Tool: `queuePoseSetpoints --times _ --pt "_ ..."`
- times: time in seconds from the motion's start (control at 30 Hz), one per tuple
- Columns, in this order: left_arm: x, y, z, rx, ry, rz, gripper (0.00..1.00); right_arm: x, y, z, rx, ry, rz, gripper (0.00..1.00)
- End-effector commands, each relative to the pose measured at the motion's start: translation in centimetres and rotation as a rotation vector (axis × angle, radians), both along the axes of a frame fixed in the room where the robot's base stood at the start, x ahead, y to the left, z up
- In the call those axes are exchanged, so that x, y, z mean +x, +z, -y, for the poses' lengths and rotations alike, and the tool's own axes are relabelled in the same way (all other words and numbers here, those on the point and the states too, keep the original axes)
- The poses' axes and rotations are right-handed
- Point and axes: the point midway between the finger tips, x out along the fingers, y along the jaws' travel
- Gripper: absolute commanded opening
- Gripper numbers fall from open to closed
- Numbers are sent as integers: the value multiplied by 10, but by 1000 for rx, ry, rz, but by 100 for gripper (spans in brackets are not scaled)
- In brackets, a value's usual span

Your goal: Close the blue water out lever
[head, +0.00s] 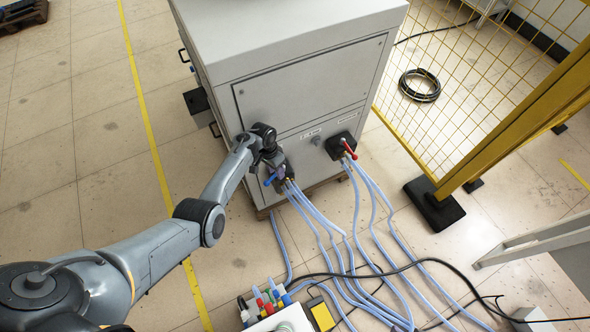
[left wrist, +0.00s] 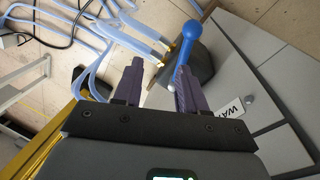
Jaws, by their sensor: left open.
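The blue water out lever (head: 271,180) is on the lower left front of the grey cabinet, above the hoses. In the left wrist view the lever (left wrist: 192,38) is a blue handle with a rounded end, slanting beside the right finger. My left gripper (head: 281,172) is at the lever, and in the left wrist view its two purple fingers (left wrist: 160,68) are apart. The lever's lower end is near the right fingertip; I cannot tell whether they touch. The valve behind is partly hidden. My right gripper is in neither view.
A red lever (head: 349,149) sits to the right on the same cabinet (head: 310,85). Several pale blue hoses (head: 372,205) hang from both valves to the floor. A yellow mesh fence (head: 455,75) stands at the right. A box with coloured connectors (head: 275,312) is at the bottom.

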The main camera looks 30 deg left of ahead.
Motion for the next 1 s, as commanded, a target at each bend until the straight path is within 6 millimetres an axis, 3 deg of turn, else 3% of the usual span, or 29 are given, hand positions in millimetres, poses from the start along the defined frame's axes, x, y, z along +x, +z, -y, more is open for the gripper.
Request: queuePoseSetpoints --times 0.1,0.4,0.63,1.0 --pt "1 18 25 -1 -3 1 41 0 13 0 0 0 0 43" --pt "3 43 70 0 -2 0 41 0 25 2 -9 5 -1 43" --pt "4 51 86 0 0 0 41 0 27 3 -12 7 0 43" --pt "4 52 88 0 0 0 39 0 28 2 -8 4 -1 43"
